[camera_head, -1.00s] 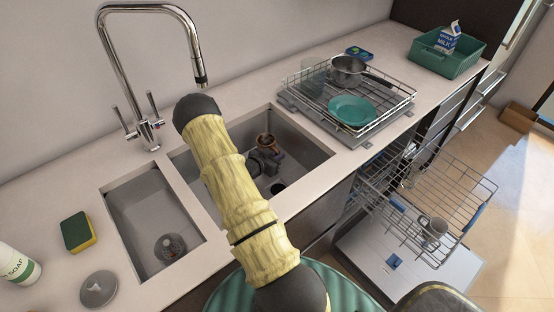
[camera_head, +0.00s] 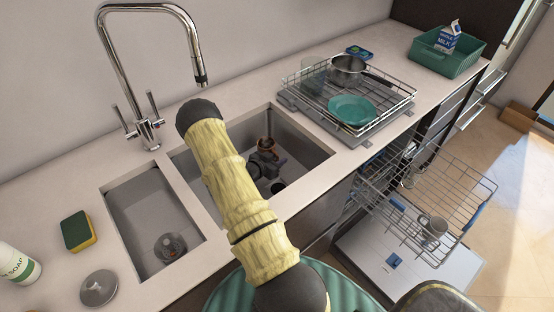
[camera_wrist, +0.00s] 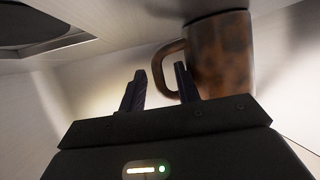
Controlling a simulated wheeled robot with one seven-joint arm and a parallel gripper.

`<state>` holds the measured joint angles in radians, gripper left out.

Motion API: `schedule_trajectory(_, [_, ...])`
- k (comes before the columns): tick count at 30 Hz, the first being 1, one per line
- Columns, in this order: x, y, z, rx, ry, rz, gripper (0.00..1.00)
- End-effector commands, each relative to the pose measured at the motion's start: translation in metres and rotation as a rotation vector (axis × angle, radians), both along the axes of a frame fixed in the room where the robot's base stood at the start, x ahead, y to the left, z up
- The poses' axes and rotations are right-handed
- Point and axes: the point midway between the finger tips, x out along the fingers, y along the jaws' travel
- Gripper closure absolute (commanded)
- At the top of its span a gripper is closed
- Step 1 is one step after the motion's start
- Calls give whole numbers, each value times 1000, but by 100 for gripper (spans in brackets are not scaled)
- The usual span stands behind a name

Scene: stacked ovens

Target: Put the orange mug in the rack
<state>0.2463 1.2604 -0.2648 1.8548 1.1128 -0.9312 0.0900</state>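The mug (camera_head: 267,146), mottled brown-orange, is in the larger sink basin (camera_head: 314,150), near its back wall. In the wrist view the mug (camera_wrist: 222,55) fills the upper right, its handle (camera_wrist: 160,72) pointing left. My gripper (camera_wrist: 160,88) is at the handle, with its two dark fingers apart. The right finger overlaps the handle's opening and the left finger is outside the loop; contact cannot be told. The head view shows my gripper (camera_head: 268,164) small and partly hidden by my arm. The dishwasher rack (camera_head: 455,185) is pulled out at the right.
A grey mug (camera_head: 434,226) is in the dishwasher's racks. A wire dish rack (camera_head: 387,108) on the counter holds a teal plate (camera_head: 352,109) and a pot (camera_head: 347,69). The tall faucet (camera_head: 150,8) rises behind the sinks. A sponge (camera_head: 77,231) lies at the left.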

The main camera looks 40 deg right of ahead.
Motion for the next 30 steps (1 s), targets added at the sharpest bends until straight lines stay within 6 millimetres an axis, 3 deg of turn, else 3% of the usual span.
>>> schedule_trajectory(5, [0, 13, 7, 1, -1, 3, 68])
schedule_trajectory(16, [-5, 64, 28, 0, 0, 1, 68])
schedule_trajectory(30, [-6, 69, 31, 0, 0, 0, 68])
